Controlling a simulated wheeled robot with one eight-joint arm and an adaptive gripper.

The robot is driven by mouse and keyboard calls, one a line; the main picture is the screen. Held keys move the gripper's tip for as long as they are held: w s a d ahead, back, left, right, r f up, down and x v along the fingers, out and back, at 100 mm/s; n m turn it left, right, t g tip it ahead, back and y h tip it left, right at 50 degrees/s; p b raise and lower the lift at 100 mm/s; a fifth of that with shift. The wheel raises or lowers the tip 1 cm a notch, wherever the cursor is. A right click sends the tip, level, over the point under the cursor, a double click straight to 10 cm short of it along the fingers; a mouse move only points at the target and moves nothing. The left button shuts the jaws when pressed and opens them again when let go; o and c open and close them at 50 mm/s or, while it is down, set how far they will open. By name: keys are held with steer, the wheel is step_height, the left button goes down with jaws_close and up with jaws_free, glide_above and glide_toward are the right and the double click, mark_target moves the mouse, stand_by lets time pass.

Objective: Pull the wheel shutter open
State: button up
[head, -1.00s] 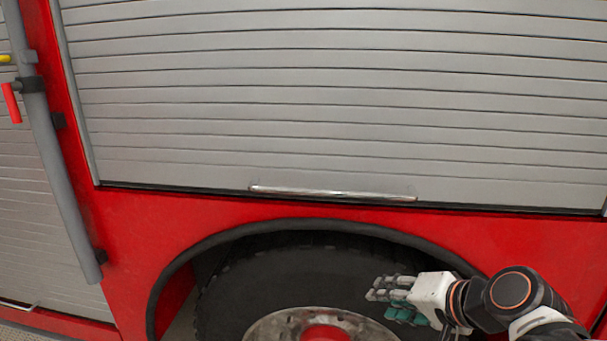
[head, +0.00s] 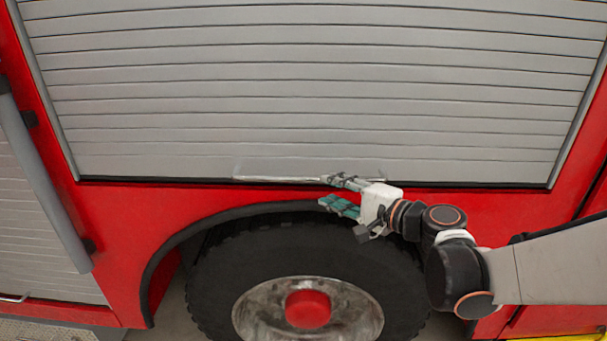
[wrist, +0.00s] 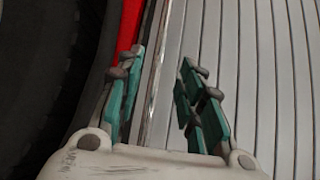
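The closed grey slatted wheel shutter (head: 310,110) fills the upper part of the head view, above the wheel. Its thin horizontal handle bar (head: 270,178) runs along the bottom edge. My gripper (head: 327,191) is at the right part of the handle, with one finger at about its height and the other below. In the wrist view my gripper (wrist: 163,58) is open. The handle bar (wrist: 151,95) runs lengthwise between the spread fingers, nearer the left one. The slats show to the right. I cannot tell whether a finger touches the bar.
The wheel (head: 307,310) with its black tyre and red hub lies below, under a dark arch. Red bodywork (head: 120,225) surrounds the shutter. A grey vertical pole (head: 40,185) stands at the left, beside another shutter.

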mark_target(307, 181)
steer(key=b+x, duration=0.1)
steer(key=x, duration=0.9)
steer(key=shift+w, duration=0.15)
jaws_close()
